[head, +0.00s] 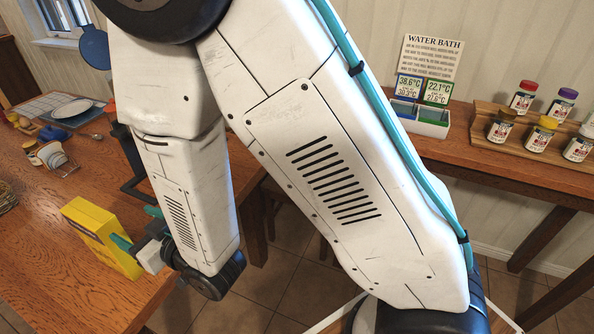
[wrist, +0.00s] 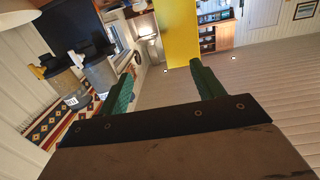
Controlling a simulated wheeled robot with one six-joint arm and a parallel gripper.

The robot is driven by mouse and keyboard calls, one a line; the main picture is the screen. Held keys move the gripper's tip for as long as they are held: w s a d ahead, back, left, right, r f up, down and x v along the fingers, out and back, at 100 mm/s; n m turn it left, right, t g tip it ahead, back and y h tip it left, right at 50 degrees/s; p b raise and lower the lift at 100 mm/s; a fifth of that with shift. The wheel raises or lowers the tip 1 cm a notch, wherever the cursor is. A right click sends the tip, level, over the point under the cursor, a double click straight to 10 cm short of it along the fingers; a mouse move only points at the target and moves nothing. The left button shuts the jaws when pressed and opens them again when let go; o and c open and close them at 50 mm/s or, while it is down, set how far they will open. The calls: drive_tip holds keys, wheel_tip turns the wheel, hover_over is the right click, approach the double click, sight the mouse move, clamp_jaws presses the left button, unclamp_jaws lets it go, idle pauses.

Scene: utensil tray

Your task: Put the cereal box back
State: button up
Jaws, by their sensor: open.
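The yellow cereal box (head: 95,236) stands upright on the wooden table at the left in the head view. My gripper (head: 134,228) is at the box's right side, with its green fingers spread apart. In the wrist view the box (wrist: 180,34) shows as a plain yellow face at the top, between the lines of my open fingers (wrist: 168,74). It lies closer to the right finger than to the left. I cannot tell whether the fingers touch it or how far they reach around it.
The wooden table (head: 50,275) also holds a white plate (head: 72,108), a cup in a rack (head: 52,155) and small jars behind the box. Spice jars (head: 540,134) stand on a stepped rack on the right-hand table. My own arm hides much of the middle.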

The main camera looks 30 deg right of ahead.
drive_tip(key=d+r+m+g+h, duration=0.2)
drive_tip(key=d+r+g+h, duration=0.15)
drive_tip(key=d, duration=0.55)
drive_tip(key=d+r+m+g+h, duration=0.1)
drive_tip(key=d+r+g+h, duration=0.3)
drive_tip(key=d, duration=0.5)
drive_tip(key=s+d+r+m+g, duration=0.1)
drive_tip(key=s+d+r+g, duration=0.1)
drive_tip(key=s, duration=0.5)
drive_tip(key=s+d+r+m+g+h, duration=0.1)
drive_tip(key=s+d+r+g, duration=0.1)
drive_tip(key=s+d, duration=0.5)
drive_tip(key=s+d+r+m+g, duration=0.1)
drive_tip(key=s+d+r, duration=0.3)
drive_tip(key=s, duration=0.5)
drive_tip(key=shift+d+r+g, duration=0.25)
drive_tip(key=shift+r+g, duration=0.1)
drive_tip(key=shift+g, duration=0.3)
drive_tip(key=shift+h, duration=0.25)
